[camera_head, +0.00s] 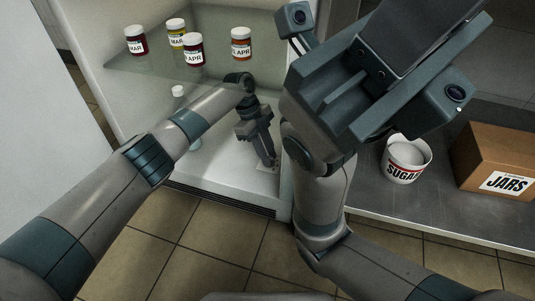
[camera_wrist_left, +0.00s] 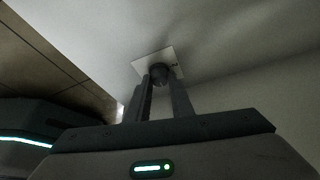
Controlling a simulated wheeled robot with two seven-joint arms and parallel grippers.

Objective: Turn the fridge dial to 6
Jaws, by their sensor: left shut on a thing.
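The fridge dial (camera_wrist_left: 161,73) is a small dark round knob on a pale square plate (camera_wrist_left: 143,66) in the left wrist view. My left gripper (camera_wrist_left: 163,85) is shut on the dial, one finger on each side. In the head view my left gripper (camera_head: 268,161) reaches into the open fridge (camera_head: 215,170) and points down at its lower right inside. The dial is hidden behind the fingers there, and I cannot read any numbers or its setting. My right gripper (camera_head: 345,95) is raised large in front of the fridge's right side; its jaw state is unclear.
Several labelled jars, one a dark red jar (camera_head: 194,49), stand on the fridge's glass shelf (camera_head: 150,62) above my left forearm. On the counter (camera_head: 440,208) at right are a white sugar tub (camera_head: 405,160) and a cardboard jars box (camera_head: 497,155). Tiled floor lies in front.

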